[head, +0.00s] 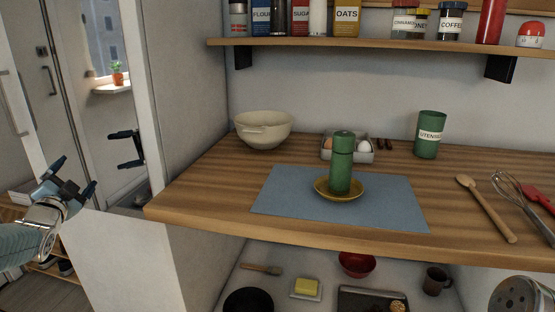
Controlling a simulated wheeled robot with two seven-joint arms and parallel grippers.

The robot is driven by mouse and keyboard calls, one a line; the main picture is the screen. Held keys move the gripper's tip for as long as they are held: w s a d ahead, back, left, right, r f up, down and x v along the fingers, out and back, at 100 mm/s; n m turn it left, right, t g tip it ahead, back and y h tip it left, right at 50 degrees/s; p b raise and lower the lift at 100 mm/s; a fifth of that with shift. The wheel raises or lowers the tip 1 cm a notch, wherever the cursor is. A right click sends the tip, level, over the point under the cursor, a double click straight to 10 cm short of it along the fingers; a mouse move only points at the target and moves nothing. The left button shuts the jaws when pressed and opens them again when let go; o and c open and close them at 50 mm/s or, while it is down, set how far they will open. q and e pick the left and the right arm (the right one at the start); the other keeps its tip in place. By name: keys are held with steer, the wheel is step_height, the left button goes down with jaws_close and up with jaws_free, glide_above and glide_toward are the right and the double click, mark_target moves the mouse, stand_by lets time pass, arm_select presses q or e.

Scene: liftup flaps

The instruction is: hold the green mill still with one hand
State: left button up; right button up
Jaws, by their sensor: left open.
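The green mill (341,165) stands upright on a small yellow-brown saucer (325,190). The saucer rests on a blue-grey mat (283,190) on the wooden counter. My left gripper (74,176) is at the far left, beyond the counter's left end. Its dark fingers are apart with nothing between them. It is well away from the mill and touches nothing that I can see. My right gripper does not show.
Behind the mill are a tray of eggs (360,156) and a green utensil pot (430,135). A cream bowl (263,130) stands back left. A wooden spoon (486,208) and whisk (524,203) lie right. A shelf (385,51) with jars hangs above.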

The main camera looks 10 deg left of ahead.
arm_select(q)
steer(key=s+d+r+m+t, duration=0.2)
steer(key=s+r+m, duration=0.15)
steer(key=r, duration=0.75)
steer(key=s+d+r+m+t, duration=0.25)
steer(key=r+m, duration=0.25)
steer(key=r, duration=0.5)
steer(key=s+d+r+m+t, duration=0.2)
steer(key=s+r+m, duration=0.15)
steer(key=r, duration=0.75)
steer(key=w+d+f+n+g+h, duration=0.25)
steer(key=w+d, duration=0.55)
steer(key=d, duration=0.4)
steer(key=w+d+f+n+g+h, duration=0.15)
steer(key=w+d+n+h, duration=0.25)
steer(key=w+d, duration=0.6)
steer(key=n+g+h, duration=0.2)
steer(key=g+h, duration=0.9)
steer(key=g, duration=0.3)
glide_toward(331, 174)
steer(key=shift+m+x, duration=0.25)
steer(key=shift+x, duration=0.6)
steer(key=shift+d+f, duration=0.2)
steer(key=shift+d, duration=0.15)
steer(key=x, duration=0.9)
steer(key=shift+w, duration=0.2)
